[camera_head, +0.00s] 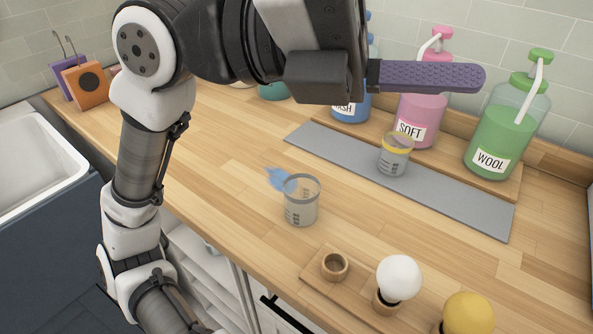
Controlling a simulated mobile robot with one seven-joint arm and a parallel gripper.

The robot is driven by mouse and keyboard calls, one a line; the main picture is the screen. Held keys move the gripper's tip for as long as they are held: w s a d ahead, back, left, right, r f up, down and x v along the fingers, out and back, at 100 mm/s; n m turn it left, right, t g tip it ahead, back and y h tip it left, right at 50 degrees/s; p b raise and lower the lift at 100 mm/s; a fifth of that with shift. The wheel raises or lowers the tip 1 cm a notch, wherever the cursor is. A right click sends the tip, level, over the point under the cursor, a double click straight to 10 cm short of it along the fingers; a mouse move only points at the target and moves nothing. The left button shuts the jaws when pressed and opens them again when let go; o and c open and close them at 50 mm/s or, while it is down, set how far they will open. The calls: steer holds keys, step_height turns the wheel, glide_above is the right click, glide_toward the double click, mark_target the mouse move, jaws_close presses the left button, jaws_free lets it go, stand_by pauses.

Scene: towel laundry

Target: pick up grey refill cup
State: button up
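The grey refill cup (301,204) stands upright on the wooden counter, left of the grey mat. It is clear with a grey rim and dark marks on its side. A blue patch (275,179) lies on the counter at its left. My gripper (430,77) is above and behind the cup in the picture, apart from it. Its purple ribbed finger points right, in front of the bottles. Only one finger shows clearly, so its opening is hidden.
A similar yellow-rimmed cup (394,155) stands on the grey mat (450,200). Blue, pink (421,115) and green (504,130) pump bottles stand behind it. A wooden tray (318,279) with a small wooden cup (334,266) and a white ball (399,277) is in front.

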steer(key=w+d+f+n+t+y+p, duration=0.1)
steer(key=w+d+f+n+t+y, duration=0.35)
steer(key=w+f, duration=0.25)
steer(key=n+y+p, duration=0.3)
steer(key=n+y, duration=0.9)
steer(key=y, duration=0.2)
glide_toward(301, 199)
steer(key=w, duration=0.3)
steer(key=shift+t, duration=0.45)
step_height(301, 199, down, 8)
steer(key=shift+s+r+p, duration=0.1)
steer(key=shift+s+p, duration=0.05)
steer(key=shift+p, duration=0.35)
steer(key=shift+s+d+f+p, duration=0.1)
steer(key=shift+f+p, duration=0.5)
steer(key=shift+f, duration=0.85)
steer(key=shift+s+f+p, duration=0.15)
steer(key=shift+f+p, duration=0.4)
steer(key=shift+f, duration=0.9)
steer(key=c, duration=1)
steer(key=shift+r, duration=0.1)
